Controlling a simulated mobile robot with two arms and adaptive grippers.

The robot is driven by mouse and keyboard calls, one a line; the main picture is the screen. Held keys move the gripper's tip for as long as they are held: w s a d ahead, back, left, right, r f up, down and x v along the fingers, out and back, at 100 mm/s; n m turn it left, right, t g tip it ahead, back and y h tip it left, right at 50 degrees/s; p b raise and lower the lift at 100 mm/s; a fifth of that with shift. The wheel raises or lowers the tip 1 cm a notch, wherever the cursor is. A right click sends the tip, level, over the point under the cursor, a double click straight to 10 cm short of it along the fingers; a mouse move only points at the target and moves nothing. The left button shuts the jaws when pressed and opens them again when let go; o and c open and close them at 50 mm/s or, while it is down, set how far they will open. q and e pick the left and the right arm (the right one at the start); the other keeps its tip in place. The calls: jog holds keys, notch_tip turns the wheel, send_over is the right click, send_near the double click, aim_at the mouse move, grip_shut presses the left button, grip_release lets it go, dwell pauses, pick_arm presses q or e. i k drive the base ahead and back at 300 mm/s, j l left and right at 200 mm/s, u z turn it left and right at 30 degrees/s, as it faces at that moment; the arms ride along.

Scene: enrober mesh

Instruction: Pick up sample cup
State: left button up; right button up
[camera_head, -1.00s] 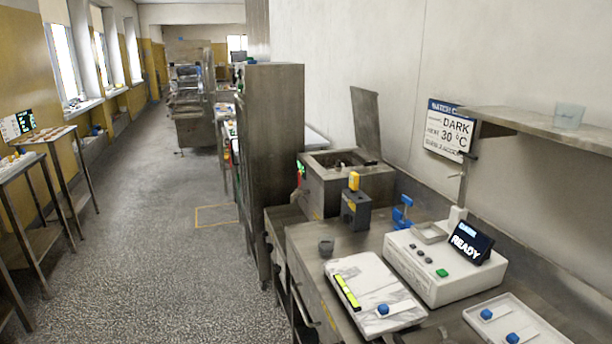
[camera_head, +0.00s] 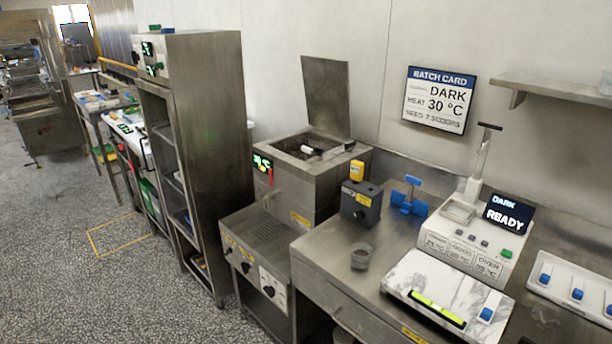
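A small grey cup (camera_head: 361,256), which looks like the sample cup, stands upright on the steel counter (camera_head: 330,255). It is in front of a dark grey box with a yellow top (camera_head: 361,205) and to the left of the marble slab (camera_head: 425,280). Nothing touches the cup from above. Neither of my grippers shows in the head view.
A steel tank (camera_head: 305,175) with its lid raised stands behind the cup. A white device (camera_head: 470,245) with a "DARK READY" screen is to the right, beside a white tray (camera_head: 565,264) with blue-handled pieces. A tall steel cabinet (camera_head: 200,120) is left; open floor lies further left.

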aim_at(361, 252)
jog(key=z, duration=0.45)
jog(key=i+j+z, duration=0.15)
jog(key=j+z, duration=0.15)
jog(key=i+j+z, duration=0.1)
jog(key=j+z, duration=0.2)
jog(key=j, duration=0.15)
jog(key=j+z, duration=0.3)
jog(key=i+j, duration=0.05)
jog(key=j, duration=0.05)
